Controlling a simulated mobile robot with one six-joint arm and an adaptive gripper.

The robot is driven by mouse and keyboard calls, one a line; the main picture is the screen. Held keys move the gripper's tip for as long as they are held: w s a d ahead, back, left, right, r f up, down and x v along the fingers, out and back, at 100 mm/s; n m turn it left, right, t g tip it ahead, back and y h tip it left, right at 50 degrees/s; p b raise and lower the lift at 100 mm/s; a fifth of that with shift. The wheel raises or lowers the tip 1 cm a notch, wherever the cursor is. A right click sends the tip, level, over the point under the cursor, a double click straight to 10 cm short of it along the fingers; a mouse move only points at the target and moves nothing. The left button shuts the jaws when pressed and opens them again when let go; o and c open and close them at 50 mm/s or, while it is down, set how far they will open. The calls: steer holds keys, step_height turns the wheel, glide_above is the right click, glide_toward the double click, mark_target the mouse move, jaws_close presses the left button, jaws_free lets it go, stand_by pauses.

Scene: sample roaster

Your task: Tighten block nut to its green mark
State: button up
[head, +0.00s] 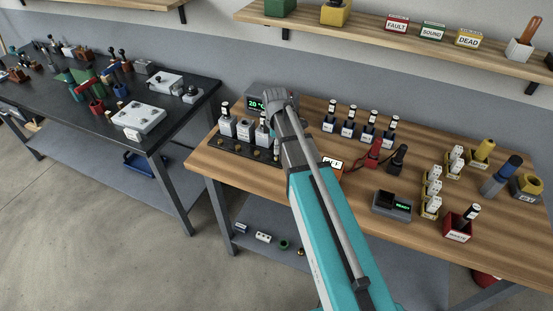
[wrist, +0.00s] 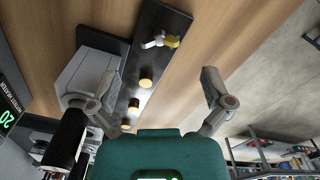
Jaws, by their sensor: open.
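My gripper is open and empty in the wrist view (wrist: 160,80), its two grey fingers spread wide apart. Between and beyond them runs a black strip (wrist: 160,20) with several brass knobs (wrist: 146,78) in a row. A small silver winged piece (wrist: 154,43) sits by the farthest knob; I cannot tell whether it is the block nut. The left finger overlaps a grey block (wrist: 88,75). In the head view the gripper end (head: 281,100) is over the back of this black base (head: 232,148), its fingers hidden. I can make out no green mark.
A display (head: 257,103) reading 20 °C stands behind the grey blocks (head: 245,130) and dark bottles. The bare wood front edge is left of my arm.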

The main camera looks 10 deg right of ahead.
mark_target(276, 156)
steer(key=shift+f+b, duration=2.5)
steer(key=shift+f, duration=0.3)
steer(key=shift+c, duration=0.3)
steer(key=c, duration=1)
